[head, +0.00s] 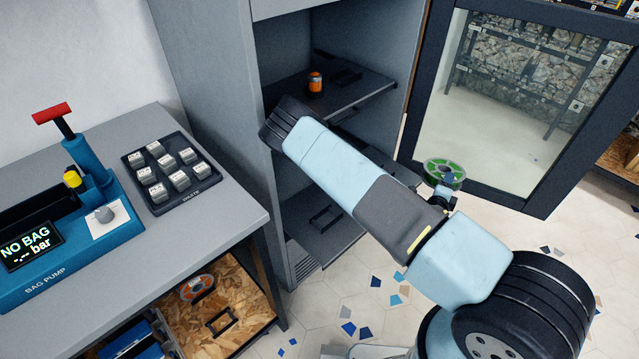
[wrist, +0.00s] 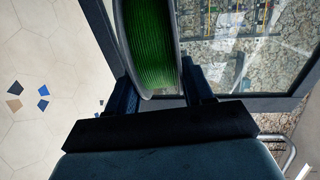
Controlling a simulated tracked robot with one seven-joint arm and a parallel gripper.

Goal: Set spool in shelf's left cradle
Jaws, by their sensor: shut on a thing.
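A green spool (head: 430,172) with pale flanges is held at the far end of my arm, in front of the glass door. My gripper (wrist: 162,88) is shut on the spool, which shows large between the fingers in the wrist view (wrist: 150,45). In the open grey cabinet, the upper shelf (head: 365,92) carries an orange-and-black item (head: 315,83) at left and a dark frame (head: 345,76) to its right. A lower shelf (head: 340,238) carries another dark, empty-looking frame (head: 325,215). My arm hides much of the middle shelf. I cannot tell which frame is the left cradle.
The glass door (head: 520,110) stands open at right, close behind the spool. A bench (head: 235,225) at left holds a bag pump (head: 75,255) and a tray of grey blocks (head: 190,200). Under it, a chipboard surface (head: 250,300) carries an orange spool (head: 197,287) and a dark frame (head: 222,322).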

